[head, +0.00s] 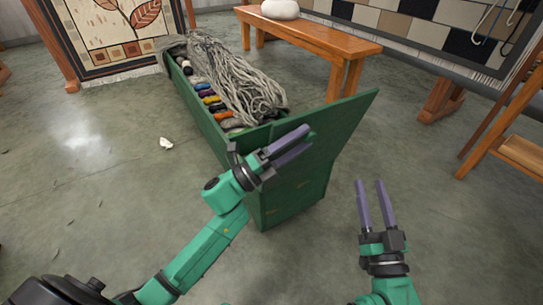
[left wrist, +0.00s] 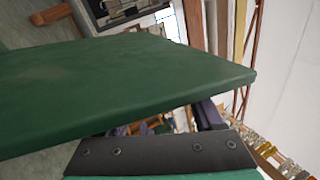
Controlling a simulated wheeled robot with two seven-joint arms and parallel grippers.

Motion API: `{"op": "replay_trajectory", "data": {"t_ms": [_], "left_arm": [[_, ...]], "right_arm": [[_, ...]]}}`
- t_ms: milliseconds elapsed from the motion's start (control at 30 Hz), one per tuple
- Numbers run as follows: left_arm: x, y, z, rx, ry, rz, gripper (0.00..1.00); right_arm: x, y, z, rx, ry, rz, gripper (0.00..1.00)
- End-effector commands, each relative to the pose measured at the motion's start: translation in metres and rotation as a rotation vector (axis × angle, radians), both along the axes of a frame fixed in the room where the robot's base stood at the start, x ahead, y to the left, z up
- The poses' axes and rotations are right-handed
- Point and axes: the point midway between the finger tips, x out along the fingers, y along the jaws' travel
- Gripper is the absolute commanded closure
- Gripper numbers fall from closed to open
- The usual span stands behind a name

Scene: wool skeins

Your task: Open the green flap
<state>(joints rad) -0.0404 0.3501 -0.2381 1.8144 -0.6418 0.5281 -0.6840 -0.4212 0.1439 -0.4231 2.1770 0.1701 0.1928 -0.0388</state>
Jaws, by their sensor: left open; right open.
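The green flap (head: 345,115) is a flat panel at the near end of the long green box (head: 205,110). Its upper corner juts out to the right past the box. My left gripper (head: 308,137) is open, with its purple fingers at the flap's left part; I cannot tell whether they touch it. In the left wrist view the flap (left wrist: 120,85) fills the middle and hides part of the fingers. My right gripper (head: 371,184) is open and empty, above the floor to the right of the box.
Grey wool (head: 235,75) and several coloured skeins (head: 207,95) lie in the box. A wooden bench (head: 320,40) with a white bundle (head: 280,9) stands behind it. A wooden frame (head: 515,140) stands at the right. The floor left of the box is mostly clear, with a small white scrap (head: 166,143).

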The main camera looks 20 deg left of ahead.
Motion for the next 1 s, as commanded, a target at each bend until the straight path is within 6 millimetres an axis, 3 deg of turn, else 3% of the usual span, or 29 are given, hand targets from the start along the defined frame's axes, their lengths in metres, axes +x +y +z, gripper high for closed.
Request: {"op": "replay_trajectory", "data": {"t_ms": [267, 400, 600, 800, 1000], "left_arm": [[-0.028, 0.027, -0.016, 0.001, 0.004, 0.002, 0.32], [-0.042, 0.041, -0.024, 0.002, 0.005, 0.001, 0.32], [-0.063, 0.061, -0.036, 0.002, 0.005, 0.001, 0.32], [-0.082, 0.080, -0.047, 0.003, 0.004, 0.002, 0.32], [-0.090, 0.087, -0.051, 0.002, 0.001, 0.002, 0.32]], "right_arm": [[-0.013, 0.006, -0.059, -0.034, 0.176, 0.024, 0.50], [-0.031, 0.009, -0.103, -0.057, 0.300, 0.045, 0.50], [-0.053, 0.012, -0.143, -0.073, 0.425, 0.063, 0.50], [-0.078, 0.014, -0.179, -0.089, 0.539, 0.082, 0.50], [-0.090, 0.014, -0.193, -0.094, 0.588, 0.090, 0.50]]}}
